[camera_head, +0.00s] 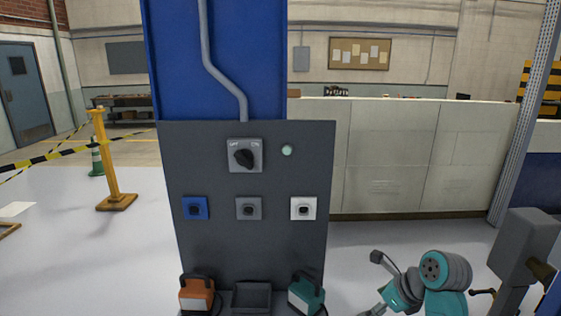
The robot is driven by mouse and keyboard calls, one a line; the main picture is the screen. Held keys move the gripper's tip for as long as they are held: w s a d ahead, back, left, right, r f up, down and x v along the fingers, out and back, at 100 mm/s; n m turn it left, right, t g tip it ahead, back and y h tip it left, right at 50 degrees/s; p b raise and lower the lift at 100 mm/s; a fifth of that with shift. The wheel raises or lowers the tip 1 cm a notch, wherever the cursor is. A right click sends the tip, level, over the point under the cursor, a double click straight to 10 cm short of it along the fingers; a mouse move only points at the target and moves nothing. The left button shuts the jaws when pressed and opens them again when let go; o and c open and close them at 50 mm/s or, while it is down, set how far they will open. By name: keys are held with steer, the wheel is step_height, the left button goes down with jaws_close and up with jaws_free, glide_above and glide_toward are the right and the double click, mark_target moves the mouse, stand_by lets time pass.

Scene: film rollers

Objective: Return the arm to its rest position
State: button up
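My arm (445,272), with teal and grey joints, shows folded at the lower right. It is cut off by the bottom edge of the picture. A small dark part (379,257) with a thin cable sticks up at its left end. I cannot make out gripper fingers or anything held there. The arm stands to the right of the dark grey panel (208,165), apart from it in the picture.
The panel carries a black rotary switch (244,157), a pale green lamp (287,150) and blue, grey and white sockets. Below are an orange plug-like unit (197,297), a dark tray (252,297) and a teal unit (306,296). A grey machine part (526,245) stands right of my arm.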

steer(key=s+a+f+n+t+h, duration=0.15)
steer(key=s+f+n, duration=0.25)
steer(key=s+f, duration=0.5)
steer(key=s+a+f+n+t+h, duration=0.15)
steer(key=s+f+n+t, duration=0.35)
steer(key=f, duration=0.6)
steer(key=s+n+h, duration=0.2)
steer(key=s+n, duration=0.7)
steer(key=s, duration=1.4)
steer(key=s+a+r+n+t, duration=0.1)
steer(key=s+r+n+t, duration=0.2)
steer(key=s+r+n, duration=0.6)
steer(key=s+r, duration=0.4)
steer(key=shift+r+t, duration=0.3)
steer(key=shift+t, duration=0.05)
